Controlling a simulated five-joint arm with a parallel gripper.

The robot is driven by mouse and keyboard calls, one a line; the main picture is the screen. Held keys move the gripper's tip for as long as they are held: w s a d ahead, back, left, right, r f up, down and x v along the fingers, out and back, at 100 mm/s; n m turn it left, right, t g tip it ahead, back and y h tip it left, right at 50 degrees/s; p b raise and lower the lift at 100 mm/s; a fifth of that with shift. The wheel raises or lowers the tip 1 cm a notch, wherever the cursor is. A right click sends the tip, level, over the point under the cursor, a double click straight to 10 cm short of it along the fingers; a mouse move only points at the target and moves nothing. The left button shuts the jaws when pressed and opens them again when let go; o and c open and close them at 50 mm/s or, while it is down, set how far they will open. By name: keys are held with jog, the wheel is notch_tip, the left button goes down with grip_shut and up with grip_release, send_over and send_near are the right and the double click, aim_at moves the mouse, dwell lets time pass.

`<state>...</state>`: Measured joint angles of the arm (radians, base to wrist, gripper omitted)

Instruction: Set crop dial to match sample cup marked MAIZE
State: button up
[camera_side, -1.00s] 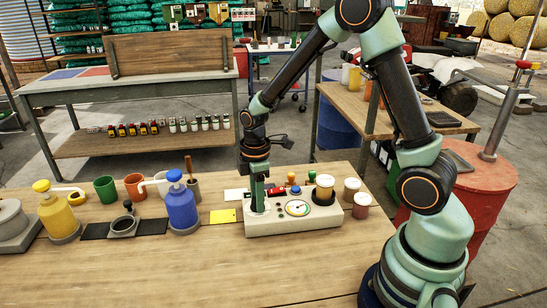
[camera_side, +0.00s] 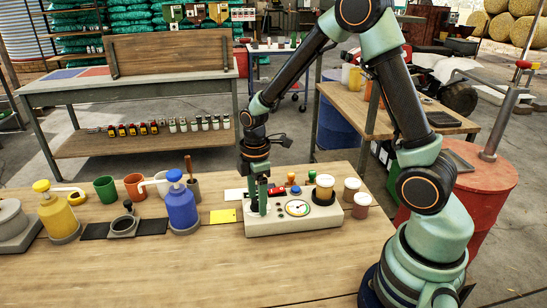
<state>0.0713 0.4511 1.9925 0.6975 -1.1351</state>
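The cream crop tester (camera_side: 295,220) sits on the wooden bench, with a round gauge (camera_side: 297,208) on its top. My gripper (camera_side: 259,208) points straight down over the left end of the tester, its fingertips at the top face. The fingers cover most of what is under them, so the crop dial and its setting are hidden. Whether they grip it cannot be seen. No cup marking is legible.
A yellow card (camera_side: 222,216) lies left of the tester. A blue bottle (camera_side: 181,205), a yellow bottle (camera_side: 56,213) and several mugs stand further left. Small coloured items stand behind the tester. The bench front is clear.

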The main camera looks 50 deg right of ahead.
aim_at(257, 200)
jog(key=shift+r, duration=0.1)
notch_tip(257, 200, up, 12)
dwell(0.5)
jog(key=s+a+r+m+t, duration=0.2)
jog(key=s+r+m+t, duration=0.3)
jog(key=s+m, duration=0.5)
notch_tip(257, 200, up, 2)
jog(key=shift+a+r+m+t, duration=0.1)
jog(key=shift+a+m+t, duration=0.25)
jog(key=shift+m, duration=0.75)
